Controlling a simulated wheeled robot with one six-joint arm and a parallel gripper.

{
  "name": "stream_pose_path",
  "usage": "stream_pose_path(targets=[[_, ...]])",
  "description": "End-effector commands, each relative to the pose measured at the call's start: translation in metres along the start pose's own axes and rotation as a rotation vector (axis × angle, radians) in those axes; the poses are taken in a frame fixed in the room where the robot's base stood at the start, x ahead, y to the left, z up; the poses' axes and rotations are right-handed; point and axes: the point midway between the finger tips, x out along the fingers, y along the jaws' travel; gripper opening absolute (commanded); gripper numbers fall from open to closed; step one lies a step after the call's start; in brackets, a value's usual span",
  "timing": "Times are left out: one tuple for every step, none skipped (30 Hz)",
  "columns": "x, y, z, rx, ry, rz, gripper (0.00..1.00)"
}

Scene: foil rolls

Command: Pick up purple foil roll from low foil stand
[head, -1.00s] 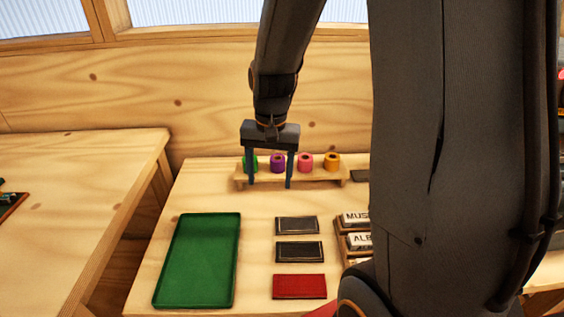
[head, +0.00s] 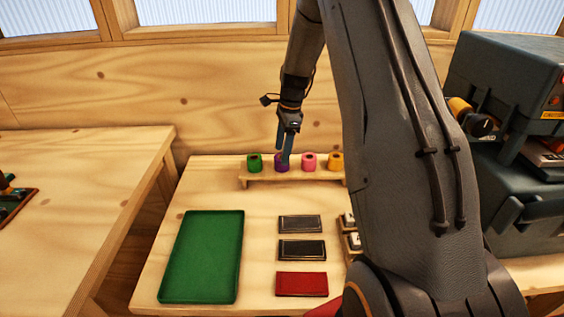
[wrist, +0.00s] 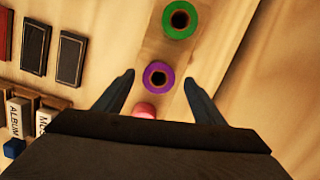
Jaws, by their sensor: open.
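The purple foil roll (head: 281,167) stands on the low foil stand (head: 290,180), between the green roll (head: 255,162) and the pink roll (head: 308,162). My gripper (head: 283,160) is open, pointing down at the purple roll and partly covering it in the head view. In the wrist view the purple roll (wrist: 158,76) shows end-on, with a dark hole in its middle. It lies between the two spread fingers of my gripper (wrist: 158,78), near the tips, with a gap on both sides. I cannot tell how far the fingertips are above it.
An orange roll (head: 336,161) stands at the right of the stand. A green tray (head: 203,258), two dark pads (head: 300,224) and a red pad (head: 301,285) lie in front. Dark cases (head: 510,90) stand at the right. My arm hides part of the table.

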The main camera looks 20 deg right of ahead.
Motion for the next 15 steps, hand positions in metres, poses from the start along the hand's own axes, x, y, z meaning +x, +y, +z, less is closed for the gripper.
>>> stream_pose_path(targets=[[0.006,0.003,-0.001,0.0,0.0,0.005,0.63],[0.011,0.003,-0.002,0.0,0.0,0.005,0.63],[0.016,0.004,-0.003,-0.001,0.0,0.004,0.63],[0.02,0.004,-0.003,-0.001,0.0,0.004,0.63],[0.025,0.003,-0.003,-0.001,0.0,0.004,0.63],[0.029,0.003,-0.003,-0.001,0.0,0.002,0.63],[0.032,0.003,-0.002,-0.001,0.0,0.002,0.63],[0.034,0.003,-0.002,-0.001,0.0,0.002,0.63],[0.037,0.003,-0.002,-0.001,0.0,0.002,0.63],[0.038,0.002,-0.002,-0.001,0.0,0.001,0.63],[0.038,0.002,-0.002,-0.001,0.0,0.001,0.63],[0.039,0.002,-0.002,-0.001,0.0,0.0,0.63],[0.039,0.002,-0.002,-0.001,0.0,0.0,0.63],[0.039,0.002,-0.002,-0.001,0.0,0.0,0.63],[0.039,0.002,-0.002,-0.001,0.0,0.0,0.63]])
